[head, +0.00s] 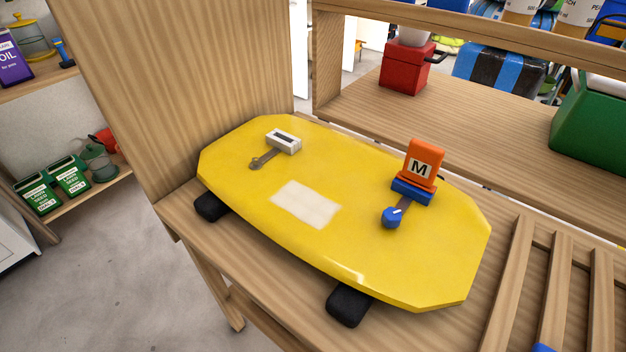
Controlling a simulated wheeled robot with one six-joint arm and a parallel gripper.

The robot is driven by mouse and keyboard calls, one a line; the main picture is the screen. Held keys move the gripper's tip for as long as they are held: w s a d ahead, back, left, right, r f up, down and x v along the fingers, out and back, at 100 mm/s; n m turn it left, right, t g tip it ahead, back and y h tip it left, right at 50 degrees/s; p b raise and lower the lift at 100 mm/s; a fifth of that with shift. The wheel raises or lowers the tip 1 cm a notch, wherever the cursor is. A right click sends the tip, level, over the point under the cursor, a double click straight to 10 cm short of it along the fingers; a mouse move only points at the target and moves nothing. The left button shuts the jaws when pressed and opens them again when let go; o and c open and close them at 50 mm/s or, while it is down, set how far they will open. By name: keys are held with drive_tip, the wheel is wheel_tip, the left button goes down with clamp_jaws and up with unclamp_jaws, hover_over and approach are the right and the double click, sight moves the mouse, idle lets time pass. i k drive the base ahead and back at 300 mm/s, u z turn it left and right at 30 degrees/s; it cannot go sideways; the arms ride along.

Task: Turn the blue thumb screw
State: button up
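The blue thumb screw (391,217) is a small round knob with a white mark on its face. It sits at the near end of a short dark bar on the right part of a yellow board (410,262). Behind it, on the same board, is a blue block (412,192) with an upright orange plate (424,163) marked "M". Nothing touches the screw. My gripper is not in view.
A white block (284,141) with a grey lever (262,160) is on the board's left part. The board stands on black feet on a wooden bench. A wooden panel (190,90) rises at left; slats (553,290) lie at right. A shelf behind holds a red box (405,70).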

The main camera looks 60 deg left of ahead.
sight(391, 217)
drive_tip(key=u, duration=1.6)
